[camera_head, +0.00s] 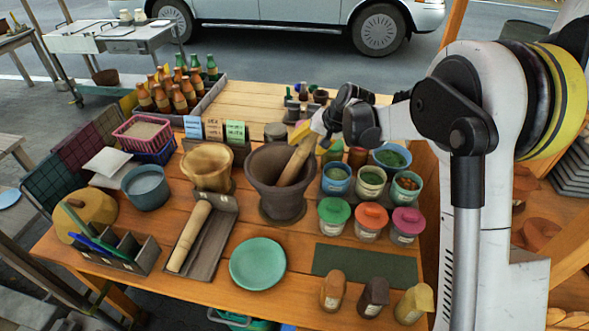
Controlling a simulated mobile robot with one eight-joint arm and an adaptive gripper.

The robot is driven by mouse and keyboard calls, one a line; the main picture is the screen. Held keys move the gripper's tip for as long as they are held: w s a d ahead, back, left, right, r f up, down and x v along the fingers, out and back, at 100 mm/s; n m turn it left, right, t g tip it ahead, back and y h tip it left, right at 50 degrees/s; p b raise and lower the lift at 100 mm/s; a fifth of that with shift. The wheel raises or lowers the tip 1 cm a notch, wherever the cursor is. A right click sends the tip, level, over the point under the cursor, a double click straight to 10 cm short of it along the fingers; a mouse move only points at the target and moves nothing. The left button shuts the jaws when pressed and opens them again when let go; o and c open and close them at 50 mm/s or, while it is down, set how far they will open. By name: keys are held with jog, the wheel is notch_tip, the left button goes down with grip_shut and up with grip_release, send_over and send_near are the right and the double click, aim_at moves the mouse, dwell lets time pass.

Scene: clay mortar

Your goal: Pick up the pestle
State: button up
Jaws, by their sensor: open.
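A dark clay mortar (275,203) stands on the wooden table near its middle. A light wooden pestle (294,164) leans in it, tilted up to the right, with its lower end hidden inside the bowl. My gripper (304,134) is at the pestle's upper end, with a yellow part showing beside it. It is open, but I cannot tell whether the fingers touch the pestle. A second pestle-like wooden rod (189,236) lies in a grey tray (213,246) to the left.
A wooden mortar (208,168) stands left of the dark one. Several lidded jars (333,214) and open pots crowd its right side. A green plate (257,264) lies in front. Small cards (213,130) and bottles (180,95) stand behind to the left.

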jog(key=shift+r, duration=0.1)
grip_shut()
jog(key=shift+s, duration=0.1)
notch_tip(320, 180, up, 10)
jog(key=p, duration=0.3)
